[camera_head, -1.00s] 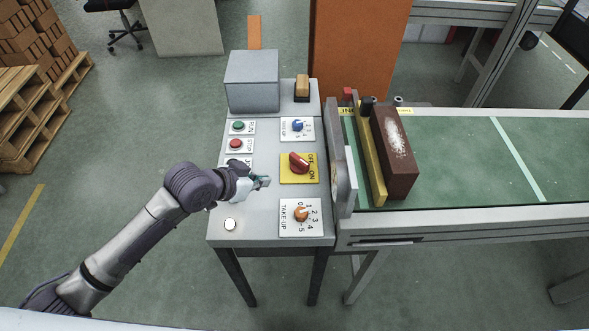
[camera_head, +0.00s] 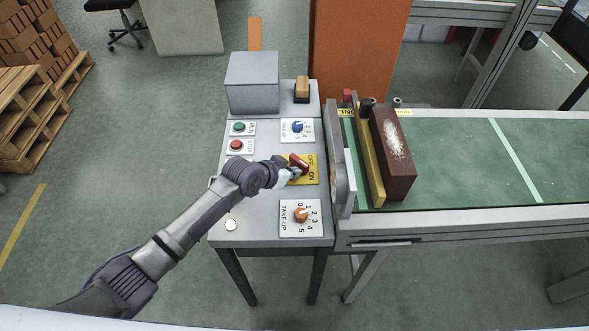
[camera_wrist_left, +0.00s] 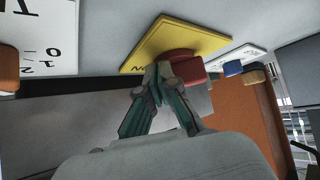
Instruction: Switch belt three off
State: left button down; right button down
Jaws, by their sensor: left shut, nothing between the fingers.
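The red rotary switch (camera_head: 299,161) sits on a yellow OFF/ON plate (camera_head: 308,177) in the middle of the grey panel. My left gripper (camera_head: 294,173) is at the switch, over the near part of the plate. In the left wrist view the gripper (camera_wrist_left: 157,80) is shut and empty, its fingertips against or just beside the red switch (camera_wrist_left: 190,70), under the yellow plate (camera_wrist_left: 165,38). Whether they touch cannot be told for sure. Part of the plate lettering is hidden by the gripper. My right gripper is not in view.
The panel also bears an orange take-up knob (camera_head: 301,215), a blue knob (camera_head: 298,126), a green button (camera_head: 239,127) and a red button (camera_head: 236,145). A grey box (camera_head: 252,82) stands behind. The green belt (camera_head: 455,160) with a brown brick (camera_head: 394,155) lies to the right.

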pick_arm(q)
jog(key=shift+w+d, duration=0.2)
dwell(0.4)
jog(key=shift+s+d+n+p, duration=0.1)
jog(key=shift+d+n+p, duration=0.05)
jog(key=shift+n+p, duration=0.35)
